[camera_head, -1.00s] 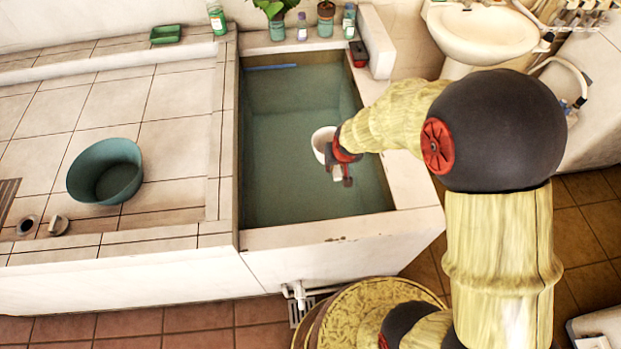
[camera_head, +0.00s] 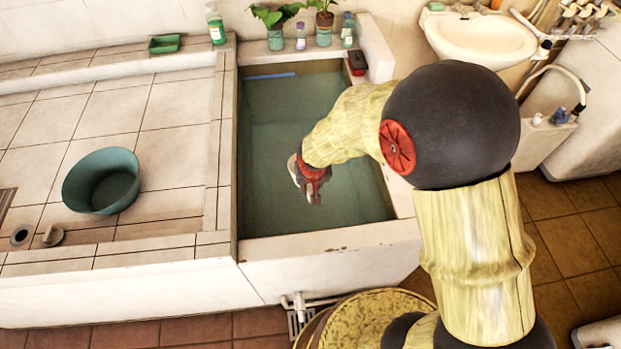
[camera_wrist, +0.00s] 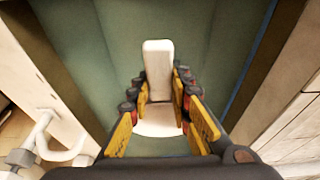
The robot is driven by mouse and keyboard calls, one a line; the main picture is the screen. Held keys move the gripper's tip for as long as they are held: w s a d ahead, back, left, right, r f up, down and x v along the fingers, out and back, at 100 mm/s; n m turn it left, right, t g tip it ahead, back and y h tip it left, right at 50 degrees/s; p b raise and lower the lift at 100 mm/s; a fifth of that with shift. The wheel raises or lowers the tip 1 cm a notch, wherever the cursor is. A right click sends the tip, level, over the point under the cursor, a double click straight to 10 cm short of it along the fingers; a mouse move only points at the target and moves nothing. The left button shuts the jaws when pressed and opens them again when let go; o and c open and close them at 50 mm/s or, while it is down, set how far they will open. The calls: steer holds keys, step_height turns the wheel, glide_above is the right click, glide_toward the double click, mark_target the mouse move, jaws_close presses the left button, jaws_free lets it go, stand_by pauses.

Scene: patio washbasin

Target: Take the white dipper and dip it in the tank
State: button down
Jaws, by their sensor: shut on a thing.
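The white dipper shows in the wrist view (camera_wrist: 158,60), its pale handle between my gripper's fingers (camera_wrist: 161,95) and a rounded white part below them. In the head view only a small white edge of the dipper (camera_head: 292,170) shows beside my gripper (camera_head: 312,188), which hides the rest. My gripper is shut on the dipper and is over the middle of the tank (camera_head: 330,238). The tank holds greenish water (camera_head: 268,130). I cannot tell whether the dipper touches the water.
A green basin (camera_head: 101,182) stands on the tiled ledge at the left. Potted plants and bottles (camera_head: 301,32) line the tank's back edge, with a red-and-black item (camera_head: 357,62) at the back right corner. A white sink (camera_head: 480,35) is beyond on the right.

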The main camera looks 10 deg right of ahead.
steer(key=p, duration=0.1)
steer(key=g+p, duration=0.1)
steer(key=p, duration=0.1)
steer(key=shift+w+f+g, duration=0.15)
steer(key=shift+f+g, duration=0.15)
steer(key=shift+w+f+g+p, duration=0.1)
steer(key=shift+f+g+p, duration=0.45)
steer(key=shift+f+g, duration=0.55)
step_height(320, 180, down, 16)
steer(key=b, duration=1.1)
steer(key=shift+r, duration=0.2)
step_height(320, 180, up, 2)
steer(key=t+b, duration=0.1)
steer(key=t, duration=0.1)
steer(key=shift+t+b, duration=0.3)
steer(key=shift+b, duration=0.1)
steer(key=shift+r+t+b, duration=0.4)
steer(key=shift+r+b, duration=0.05)
steer(key=shift+b, duration=0.5)
